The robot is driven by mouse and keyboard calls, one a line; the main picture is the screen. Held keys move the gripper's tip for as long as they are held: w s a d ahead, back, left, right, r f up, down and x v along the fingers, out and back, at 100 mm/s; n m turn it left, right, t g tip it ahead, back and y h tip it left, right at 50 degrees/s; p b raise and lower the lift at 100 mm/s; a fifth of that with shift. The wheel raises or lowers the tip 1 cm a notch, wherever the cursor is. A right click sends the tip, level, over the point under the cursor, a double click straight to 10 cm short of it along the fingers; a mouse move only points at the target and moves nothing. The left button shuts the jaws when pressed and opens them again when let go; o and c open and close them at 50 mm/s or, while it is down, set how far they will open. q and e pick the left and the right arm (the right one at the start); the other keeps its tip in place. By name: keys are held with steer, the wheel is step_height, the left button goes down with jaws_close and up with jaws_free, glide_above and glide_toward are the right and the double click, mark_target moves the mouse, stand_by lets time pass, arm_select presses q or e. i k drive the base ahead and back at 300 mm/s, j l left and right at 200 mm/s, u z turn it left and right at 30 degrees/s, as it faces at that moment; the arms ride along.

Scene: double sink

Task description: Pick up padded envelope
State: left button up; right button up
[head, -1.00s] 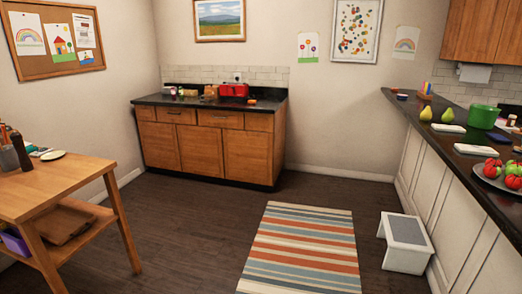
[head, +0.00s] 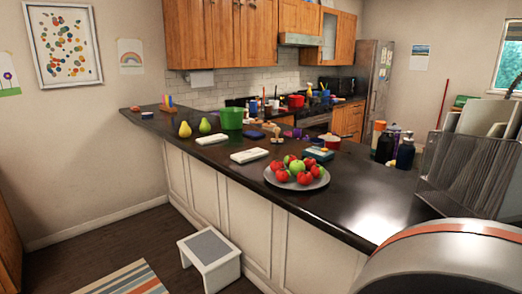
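I cannot make out a thing that is clearly a padded envelope. Two small flat white items, a nearer one (head: 249,155) and a farther one (head: 212,139), lie apart on the dark counter (head: 330,208). They are too small to tell what they are. Neither of my grippers is in view.
A plate of red and green fruit (head: 297,172) stands near the counter's front edge. Two pears, a green pot (head: 231,118) and dark bottles (head: 404,152) are also there. A step stool (head: 208,262) stands on the floor before the counter.

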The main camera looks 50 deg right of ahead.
mark_target(249, 155)
steer(key=i, duration=2.75)
steer(key=i+z, duration=0.1)
steer(key=z, duration=2.95)
